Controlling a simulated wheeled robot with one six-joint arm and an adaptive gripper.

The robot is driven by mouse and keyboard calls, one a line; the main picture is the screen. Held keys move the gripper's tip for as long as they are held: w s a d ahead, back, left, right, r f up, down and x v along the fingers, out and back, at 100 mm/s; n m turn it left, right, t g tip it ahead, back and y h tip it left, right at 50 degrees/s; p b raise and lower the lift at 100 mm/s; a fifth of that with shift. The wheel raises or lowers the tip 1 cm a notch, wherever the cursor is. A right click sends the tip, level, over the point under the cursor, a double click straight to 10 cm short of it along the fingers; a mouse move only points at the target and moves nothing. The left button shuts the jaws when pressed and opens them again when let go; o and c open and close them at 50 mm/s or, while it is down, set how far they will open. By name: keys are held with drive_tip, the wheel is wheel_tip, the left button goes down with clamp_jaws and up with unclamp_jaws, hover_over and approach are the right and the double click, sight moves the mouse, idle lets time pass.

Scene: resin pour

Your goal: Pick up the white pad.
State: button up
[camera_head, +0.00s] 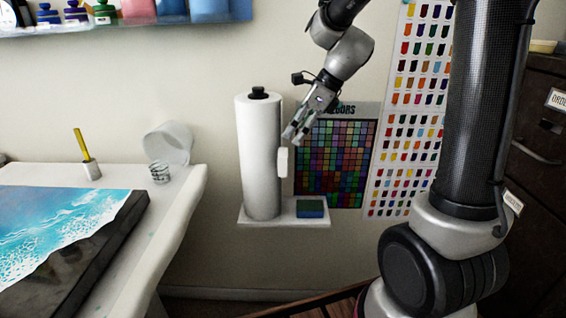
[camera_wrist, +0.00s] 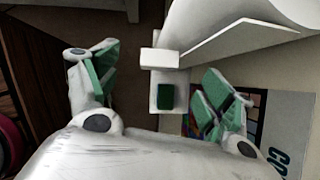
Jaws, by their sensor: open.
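The white pad (camera_head: 283,162) is a small upright block close against the right side of the white paper roll, above the wall shelf. I cannot tell what holds it up. In the wrist view the white pad (camera_wrist: 160,60) lies between the two fingers, nearer the left one. My gripper (camera_head: 294,138) points down and left, its fingertips just above the pad and seemingly not touching it. In the wrist view my gripper (camera_wrist: 155,76) has its green-lined fingers wide apart with nothing clasped.
The paper roll (camera_head: 259,155) stands on the small shelf (camera_head: 262,221). A green and blue sponge (camera_head: 310,208) lies on the shelf's right part. A colour chart (camera_head: 335,165) hangs behind my gripper. A white table (camera_head: 185,190) with a blue painting is at left.

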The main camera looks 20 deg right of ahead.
sight(283, 152)
drive_tip(key=x, duration=0.6)
drive_tip(key=shift+f, duration=0.45)
drive_tip(key=shift+c, duration=0.5)
drive_tip(key=c, duration=0.7)
